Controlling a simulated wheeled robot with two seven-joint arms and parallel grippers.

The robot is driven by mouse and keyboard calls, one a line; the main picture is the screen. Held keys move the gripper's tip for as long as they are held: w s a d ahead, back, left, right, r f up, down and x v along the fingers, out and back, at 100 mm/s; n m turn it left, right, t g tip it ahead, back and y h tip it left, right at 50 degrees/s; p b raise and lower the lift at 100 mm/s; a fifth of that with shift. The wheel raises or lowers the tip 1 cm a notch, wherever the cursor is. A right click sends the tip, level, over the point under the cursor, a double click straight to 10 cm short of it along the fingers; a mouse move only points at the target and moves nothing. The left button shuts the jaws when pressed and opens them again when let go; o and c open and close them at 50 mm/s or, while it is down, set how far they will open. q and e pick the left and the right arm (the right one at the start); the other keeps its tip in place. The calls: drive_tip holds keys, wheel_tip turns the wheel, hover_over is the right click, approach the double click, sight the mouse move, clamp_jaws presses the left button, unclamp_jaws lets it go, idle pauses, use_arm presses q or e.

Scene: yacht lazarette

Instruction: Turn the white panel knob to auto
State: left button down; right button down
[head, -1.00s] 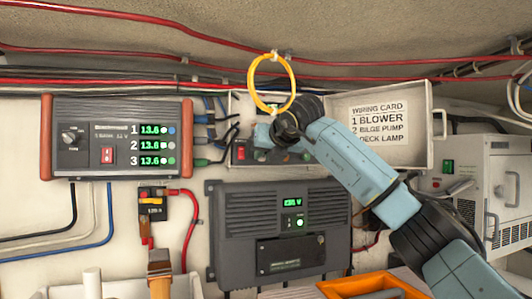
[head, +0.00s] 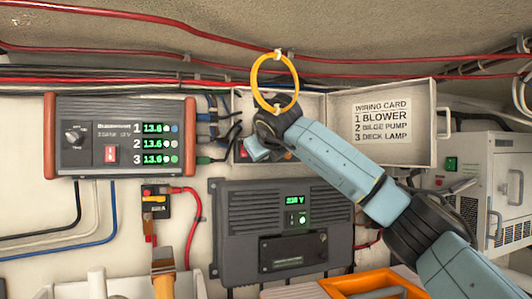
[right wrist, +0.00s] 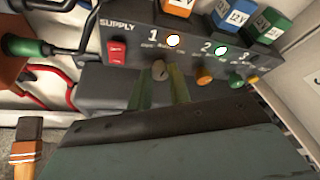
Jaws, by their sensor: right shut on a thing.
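The switch panel (right wrist: 133,42), marked SUPPLY with numbers 1, 2 and 3, is dark and shows close in the right wrist view. A pale knob (right wrist: 160,69) sits under number 1, between the two fingers of my right gripper (right wrist: 162,88). The gripper is shut on this knob. The small lettering above the knob is too blurred to read, and its pointing direction is unclear. In the head view my right gripper (head: 257,151) reaches into the open wall box (head: 312,105) and hides much of the panel. My left gripper is not in view.
An orange knob (right wrist: 204,76) and a green knob (right wrist: 237,81) are close to the right of the fingers. A red rocker switch (right wrist: 117,52) is to the left. A yellow cable loop (head: 256,82) hangs just above my right wrist. The box door (head: 425,150) stands open.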

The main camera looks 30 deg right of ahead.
idle(0.4)
drive_tip(key=c, duration=1.3)
unclamp_jaws()
drive_tip(key=b+v, duration=0.3)
drive_tip(key=v, duration=1)
drive_tip(key=shift+s+b, duration=0.25)
drive_tip(key=shift+b, duration=0.15)
drive_tip(key=shift+a, duration=0.1)
